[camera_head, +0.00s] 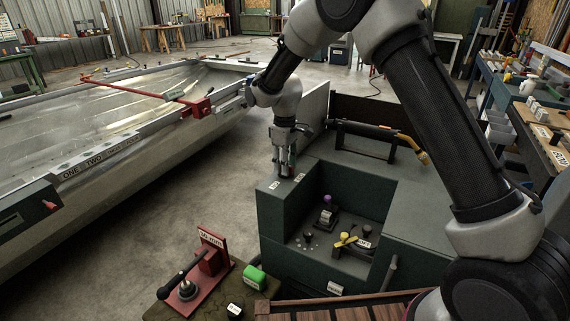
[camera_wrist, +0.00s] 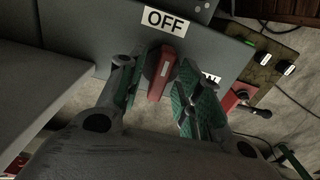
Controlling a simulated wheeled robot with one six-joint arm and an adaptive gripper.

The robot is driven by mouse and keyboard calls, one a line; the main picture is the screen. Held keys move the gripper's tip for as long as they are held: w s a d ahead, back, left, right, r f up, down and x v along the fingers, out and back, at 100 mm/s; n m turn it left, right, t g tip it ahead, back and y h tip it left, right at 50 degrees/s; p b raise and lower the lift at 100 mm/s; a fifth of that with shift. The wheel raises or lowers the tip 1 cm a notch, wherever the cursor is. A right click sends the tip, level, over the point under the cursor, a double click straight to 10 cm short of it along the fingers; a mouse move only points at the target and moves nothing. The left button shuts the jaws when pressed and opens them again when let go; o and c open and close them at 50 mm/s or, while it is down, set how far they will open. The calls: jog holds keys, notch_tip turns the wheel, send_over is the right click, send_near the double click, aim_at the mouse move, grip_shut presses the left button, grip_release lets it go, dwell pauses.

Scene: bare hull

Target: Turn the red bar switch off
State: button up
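The red bar switch (camera_wrist: 161,72) is in the wrist view, on a grey-green panel (camera_wrist: 215,48). Its upper end lies just below a white OFF label (camera_wrist: 166,19). Another label (camera_wrist: 211,79) to the right is partly hidden by a finger. My gripper (camera_wrist: 163,82) is open, with one green-padded finger on each side of the bar and gaps visible. I cannot tell how deep the bar sits between them. In the head view my gripper (camera_head: 284,172) is low at the left wall of the dark green console (camera_head: 278,215); the bar is not visible there.
The console recess holds a purple-topped lever (camera_head: 327,213) and a yellow handle (camera_head: 345,239). A red fixture (camera_head: 211,257) and a green block (camera_head: 254,277) stand on a low bench in front. A metal boat hull (camera_head: 150,165) lies left, with bare floor between.

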notch_tip(320, 180, up, 12)
dwell(0.6)
jog(key=shift+s, duration=0.1)
